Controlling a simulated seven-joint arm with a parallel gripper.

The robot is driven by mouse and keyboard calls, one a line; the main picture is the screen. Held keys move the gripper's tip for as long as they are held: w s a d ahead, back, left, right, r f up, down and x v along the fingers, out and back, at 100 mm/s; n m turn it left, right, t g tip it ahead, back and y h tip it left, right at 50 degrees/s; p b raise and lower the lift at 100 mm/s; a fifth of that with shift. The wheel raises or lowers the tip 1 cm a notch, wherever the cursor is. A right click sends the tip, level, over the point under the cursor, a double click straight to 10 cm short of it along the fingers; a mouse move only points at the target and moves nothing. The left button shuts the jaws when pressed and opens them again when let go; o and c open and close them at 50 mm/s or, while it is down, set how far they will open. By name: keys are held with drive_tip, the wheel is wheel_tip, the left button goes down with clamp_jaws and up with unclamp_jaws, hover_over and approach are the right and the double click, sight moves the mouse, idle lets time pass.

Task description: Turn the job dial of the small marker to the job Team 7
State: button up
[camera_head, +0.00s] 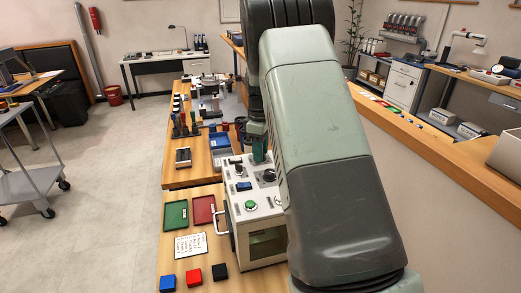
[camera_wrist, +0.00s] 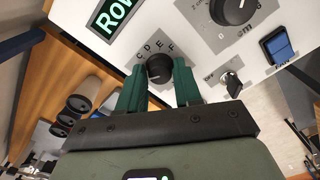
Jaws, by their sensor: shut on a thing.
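The small marker (camera_head: 240,228) is a pale box with a top panel and a window in front, partly hidden behind my arm. In the wrist view its panel carries a small black dial (camera_wrist: 159,68) with the letters C, D, E and F around it. My gripper (camera_wrist: 158,76) has its two green fingers on either side of this dial, closed on it. A green-lit display (camera_wrist: 113,16) beside it shows "Ro" and part of another letter, cut off by the frame. In the head view my gripper (camera_head: 259,153) is over the far part of the panel.
A larger black dial (camera_wrist: 236,9), a key switch (camera_wrist: 231,85) and a blue rocker switch (camera_wrist: 277,46) are on the same panel. A green button (camera_head: 250,205) is near its front. Green (camera_head: 176,214) and red (camera_head: 203,209) trays and a written card (camera_head: 190,245) lie left of the marker.

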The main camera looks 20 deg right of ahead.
drive_tip(key=m, duration=0.5)
drive_tip(key=shift+m, duration=0.3)
drive_tip(key=m, duration=1)
drive_tip(key=shift+m, duration=0.4)
drive_tip(key=m, duration=0.4)
drive_tip(key=shift+m, duration=0.4)
drive_tip(key=o, duration=1)
drive_tip(key=shift+o, duration=0.2)
